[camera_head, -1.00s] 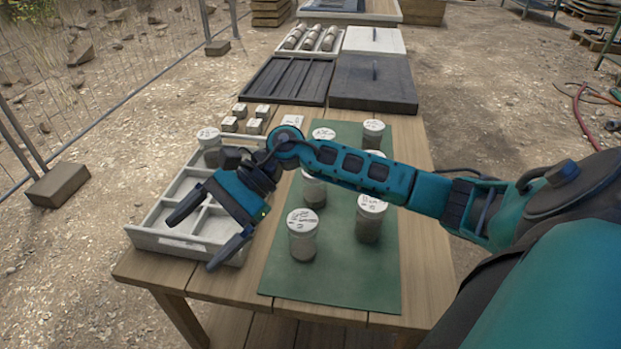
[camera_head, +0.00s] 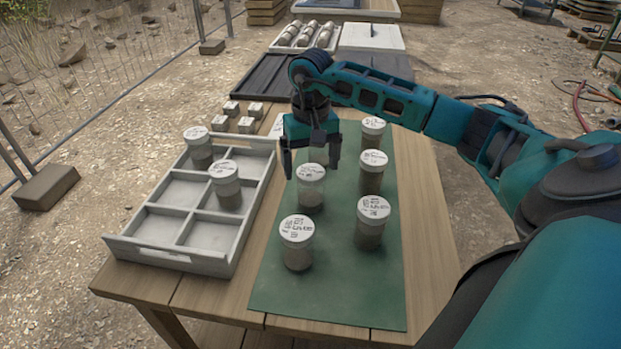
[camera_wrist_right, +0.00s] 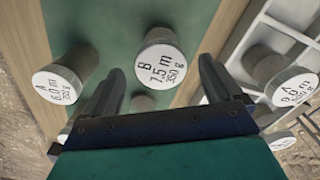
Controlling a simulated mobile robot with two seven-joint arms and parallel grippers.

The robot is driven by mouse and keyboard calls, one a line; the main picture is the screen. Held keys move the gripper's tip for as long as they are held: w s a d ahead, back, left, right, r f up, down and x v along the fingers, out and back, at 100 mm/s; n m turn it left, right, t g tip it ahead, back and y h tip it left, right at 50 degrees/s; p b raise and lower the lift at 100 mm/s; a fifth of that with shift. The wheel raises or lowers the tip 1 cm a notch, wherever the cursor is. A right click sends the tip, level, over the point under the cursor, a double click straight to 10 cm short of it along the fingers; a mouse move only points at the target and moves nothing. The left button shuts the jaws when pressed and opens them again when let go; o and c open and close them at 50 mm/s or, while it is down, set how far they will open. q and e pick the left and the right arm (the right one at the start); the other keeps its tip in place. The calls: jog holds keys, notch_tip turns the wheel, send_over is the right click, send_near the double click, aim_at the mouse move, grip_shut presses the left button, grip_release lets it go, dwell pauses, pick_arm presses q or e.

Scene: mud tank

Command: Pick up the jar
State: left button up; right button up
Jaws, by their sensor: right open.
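Several lidded jars with grey contents stand upright on the green mat (camera_head: 330,290). My right gripper (camera_head: 312,174) points down with its fingers apart, at the mat's left side, over or around the top of a middle jar (camera_head: 312,190). I cannot tell whether they touch. A front jar (camera_head: 297,248) stands nearer me. Its lid, marked B 7.5 m, seems to be the large one in the wrist view (camera_wrist_right: 160,66), where the open fingers (camera_wrist_right: 160,78) show with a dim jar part (camera_wrist_right: 142,102) between them. My left gripper is out of view.
Other mat jars stand to the right, at the front (camera_head: 369,230) and behind (camera_head: 371,175). The white compartment tray (camera_head: 150,250) at left holds two jars (camera_head: 226,190). Small blocks (camera_head: 247,124) and a dark tray (camera_head: 262,80) lie behind. The mat's front is clear.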

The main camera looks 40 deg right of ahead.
aim_at(311, 190)
jog(key=shift+a+f+b, duration=0.1)
jog(key=shift+f+b, duration=0.2)
jog(key=shift+f, duration=2.45)
jog(key=shift+c, duration=0.2)
jog(key=c, duration=1.3)
jog(key=shift+r, duration=0.15)
jog(key=shift+c, duration=0.2)
